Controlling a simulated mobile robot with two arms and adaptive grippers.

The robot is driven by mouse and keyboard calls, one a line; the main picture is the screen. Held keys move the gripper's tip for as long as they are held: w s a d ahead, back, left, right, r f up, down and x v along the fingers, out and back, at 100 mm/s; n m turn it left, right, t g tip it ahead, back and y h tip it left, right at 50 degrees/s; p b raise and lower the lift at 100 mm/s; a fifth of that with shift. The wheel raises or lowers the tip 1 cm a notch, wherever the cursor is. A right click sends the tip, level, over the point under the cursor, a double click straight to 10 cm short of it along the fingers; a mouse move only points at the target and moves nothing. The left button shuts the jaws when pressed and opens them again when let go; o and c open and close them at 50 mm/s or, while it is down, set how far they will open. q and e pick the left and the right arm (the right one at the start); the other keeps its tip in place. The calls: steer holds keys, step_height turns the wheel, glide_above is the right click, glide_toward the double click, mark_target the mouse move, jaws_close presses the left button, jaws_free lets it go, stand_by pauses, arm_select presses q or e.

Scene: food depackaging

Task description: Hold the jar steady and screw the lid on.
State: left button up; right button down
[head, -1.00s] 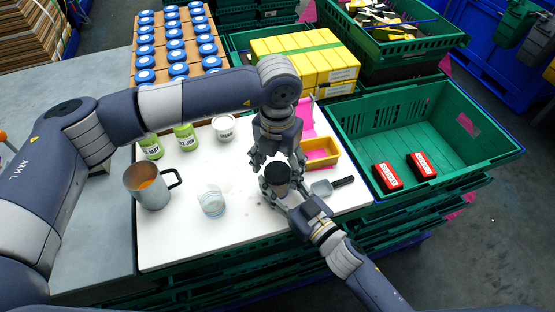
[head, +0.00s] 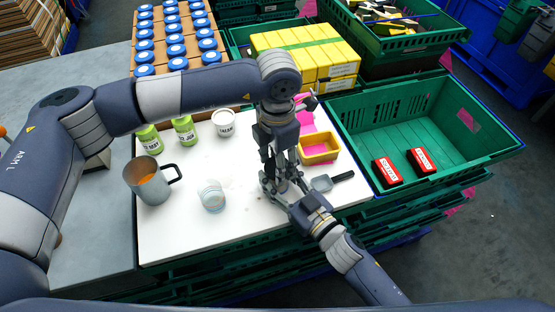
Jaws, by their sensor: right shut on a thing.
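The jar (head: 283,187) stands upright near the right edge of the white board, mostly hidden between my two grippers. Its dark lid is covered by my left gripper and cannot be made out now. My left gripper (head: 279,168) points straight down over the jar top, its fingers narrow and close together; whether they grip the lid is hidden. My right gripper (head: 279,188) comes in from the lower right and is shut on the jar's lower part.
A grey mug (head: 146,182), a clear cup (head: 212,196), a white tub (head: 223,123) and two green jars (head: 185,131) stand to the left. A yellow tray (head: 319,148) and a scoop (head: 331,182) lie close on the right. A green crate (head: 350,118) holds two red boxes.

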arm_select(q)
steer(key=m, duration=0.8)
steer(key=shift+m, duration=0.4)
steer(key=o, duration=1.2)
steer(key=shift+o, duration=0.2)
step_height(320, 180, up, 12)
